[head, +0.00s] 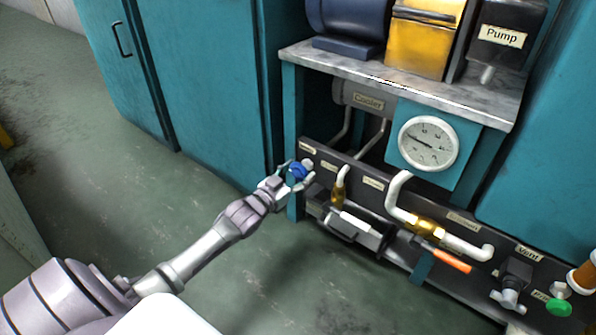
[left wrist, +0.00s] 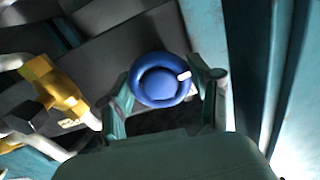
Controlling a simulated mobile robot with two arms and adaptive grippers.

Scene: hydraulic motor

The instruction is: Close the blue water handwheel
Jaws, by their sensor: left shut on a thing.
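The blue handwheel (head: 297,171) sits at the left end of the dark panel on the hydraulic unit. In the left wrist view the handwheel (left wrist: 160,80) is round, with a raised hub and a small white mark at its upper right rim. My left gripper (head: 291,176) is at the handwheel, with one finger on each side of it. In the left wrist view the left gripper (left wrist: 165,88) has its fingers at the left and right of the rim, shut on it. Part of the wheel is hidden by the fingers in the head view. My right gripper is not in view.
A brass valve (head: 338,192) is right of the handwheel. Further right are an orange-handled valve (head: 445,260), a vent valve (head: 510,287) and a green knob (head: 558,307). A gauge (head: 428,143) is above. Teal cabinets (head: 205,85) stand left; the floor (head: 120,190) is clear.

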